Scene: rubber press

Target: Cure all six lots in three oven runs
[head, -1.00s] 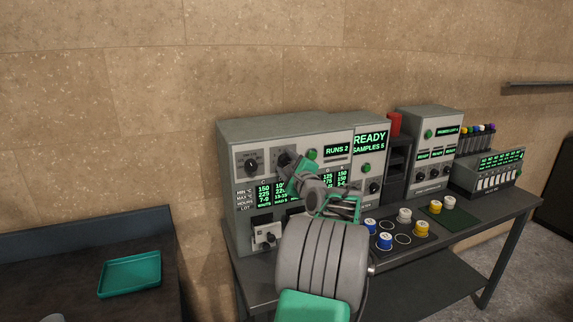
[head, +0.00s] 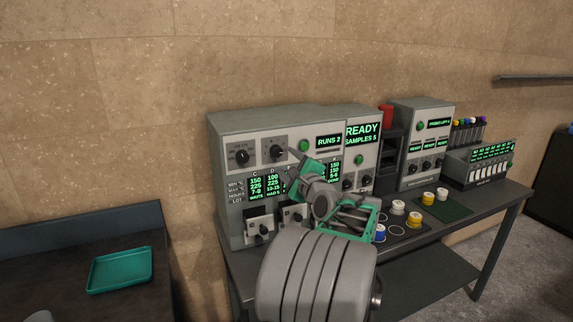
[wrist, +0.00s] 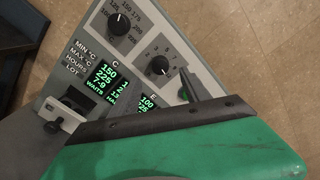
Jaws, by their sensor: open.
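The grey oven (head: 262,125) stands on the bench against the wall, with two black dials (head: 276,150), a green button (head: 303,145) and a display (head: 329,142) reading RUNS 2. Its lot table (head: 262,187) is partly hidden by my arm; column C reads WAITS. My gripper (head: 300,160) is open and empty in front of the oven face, near the button and right of the second dial; contact cannot be told. In the wrist view a green finger covers the lower right, with both dials visible beyond it. White, yellow and blue lots (head: 398,207) stand on the bench.
A display (head: 360,136) right of the oven reads READY, SAMPLES 5. A grey press unit (head: 425,140) and a slotted rack (head: 482,165) stand farther right. Drawers with knobs (head: 260,228) sit low on the oven. A teal tray (head: 120,269) lies on the left table.

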